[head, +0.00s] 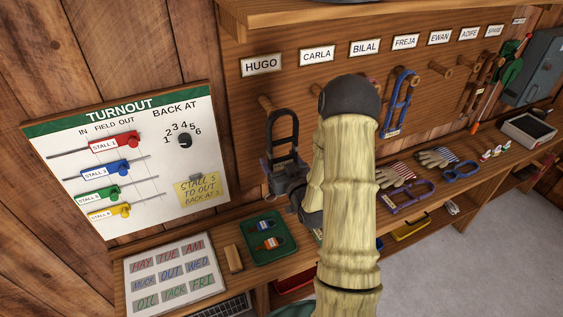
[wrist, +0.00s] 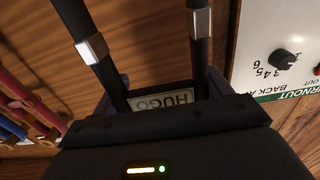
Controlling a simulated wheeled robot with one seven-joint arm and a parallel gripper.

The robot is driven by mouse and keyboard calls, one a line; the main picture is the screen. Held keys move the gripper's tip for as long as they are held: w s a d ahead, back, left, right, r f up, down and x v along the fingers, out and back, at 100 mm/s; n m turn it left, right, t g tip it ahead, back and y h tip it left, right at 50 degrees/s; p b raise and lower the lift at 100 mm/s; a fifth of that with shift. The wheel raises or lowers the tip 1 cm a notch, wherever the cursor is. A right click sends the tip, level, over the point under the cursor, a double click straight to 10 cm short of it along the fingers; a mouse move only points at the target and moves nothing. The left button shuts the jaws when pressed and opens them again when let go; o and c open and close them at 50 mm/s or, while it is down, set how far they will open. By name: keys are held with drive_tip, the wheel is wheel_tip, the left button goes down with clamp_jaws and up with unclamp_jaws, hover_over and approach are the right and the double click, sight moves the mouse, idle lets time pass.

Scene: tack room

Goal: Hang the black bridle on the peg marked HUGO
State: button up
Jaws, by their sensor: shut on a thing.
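The black bridle (head: 283,135) is a long upright loop, held up in front of the peg board. My gripper (head: 285,186) is shut on its lower end. In the wrist view its two black straps (wrist: 199,50) with silver buckles run away from the jaws, and a plate reading HUGO (wrist: 163,101) shows upside down between them. The HUGO sign (head: 261,65) is at the board's left end. The wooden peg (head: 264,102) below it shows just left of the loop's top. I cannot tell whether the loop touches or surrounds the peg.
The turnout board (head: 130,160) is close on the left. A blue bridle (head: 398,98) hangs to the right of my arm. The bench below holds a green tray (head: 284,243), gloves (head: 438,157) and a purple bridle (head: 408,198). A shelf (head: 330,12) overhangs the signs.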

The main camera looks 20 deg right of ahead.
sight(264, 141)
drive_tip(key=shift+w+f+p, duration=0.15)
drive_tip(key=shift+w+p, duration=1.45)
drive_tip(key=shift+w, duration=2.3)
drive_tip(key=shift+w+a+f+b, duration=0.1)
drive_tip(key=shift+w+f+b, duration=0.55)
drive_tip(key=shift+b, duration=0.25)
drive_tip(key=shift+s+r, duration=0.1)
drive_tip(key=shift+d, duration=0.2)
drive_tip(key=shift+a, duration=0.1)
drive_tip(key=o, duration=1.4)
drive_tip(key=shift+b, duration=0.3)
